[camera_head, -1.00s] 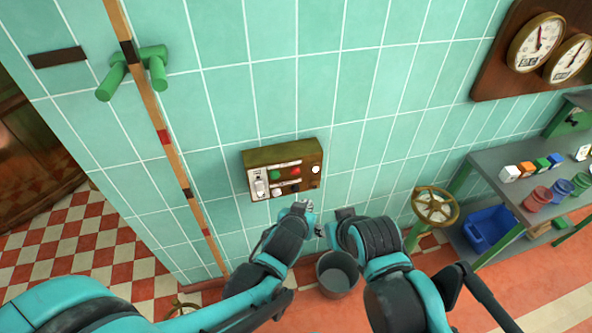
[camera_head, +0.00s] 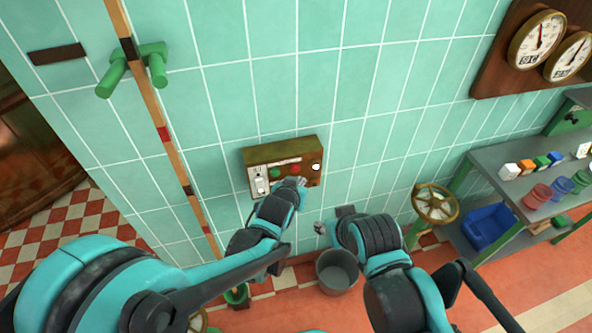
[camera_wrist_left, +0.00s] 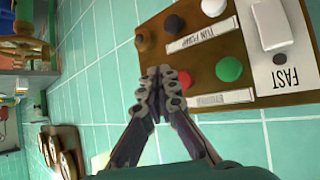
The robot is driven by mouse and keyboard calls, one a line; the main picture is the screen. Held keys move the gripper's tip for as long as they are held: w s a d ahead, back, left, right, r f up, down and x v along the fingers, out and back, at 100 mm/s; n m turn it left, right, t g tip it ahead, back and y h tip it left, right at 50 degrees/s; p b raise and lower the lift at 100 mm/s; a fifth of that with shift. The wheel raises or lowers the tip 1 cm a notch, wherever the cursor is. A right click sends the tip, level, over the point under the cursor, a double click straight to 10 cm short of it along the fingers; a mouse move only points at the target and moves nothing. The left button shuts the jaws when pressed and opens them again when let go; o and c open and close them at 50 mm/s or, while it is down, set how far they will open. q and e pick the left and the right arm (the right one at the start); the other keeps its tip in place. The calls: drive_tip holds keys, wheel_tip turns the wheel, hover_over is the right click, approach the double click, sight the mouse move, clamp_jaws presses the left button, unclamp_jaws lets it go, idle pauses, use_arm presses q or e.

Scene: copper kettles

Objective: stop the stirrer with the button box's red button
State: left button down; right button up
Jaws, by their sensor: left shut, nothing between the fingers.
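The button box (camera_head: 283,153) is a brown box on the tiled wall. Its red button (camera_head: 295,169) sits right of the green button (camera_head: 275,173); in the left wrist view the red button (camera_wrist_left: 184,77) is beside the green button (camera_wrist_left: 229,69). My left gripper (camera_head: 298,183) is shut and empty at the box's lower front, just below the red button. In the left wrist view its fingertips (camera_wrist_left: 161,76) partly overlap the red button's edge; I cannot tell whether they touch it. My right gripper (camera_head: 328,220) is below and right of the box; its finger opening is unclear.
A white lamp or button (camera_head: 316,167) and a white switch (camera_head: 260,180) are also on the box. A grey bucket (camera_head: 338,272) stands on the floor below. A handwheel (camera_head: 435,204) and a grey bench (camera_head: 490,170) with cups and blocks are at the right.

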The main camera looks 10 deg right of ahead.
sight(300, 171)
use_arm(q)
drive_tip(key=shift+w, duration=0.75)
idle(0.9)
drive_tip(key=shift+w, duration=0.45)
drive_tip(key=shift+w+a, duration=0.1)
drive_tip(key=shift+w, duration=0.35)
idle(0.5)
idle(0.4)
drive_tip(key=shift+s, duration=0.9)
drive_tip(key=s, duration=0.5)
drive_tip(key=shift+b, duration=0.3)
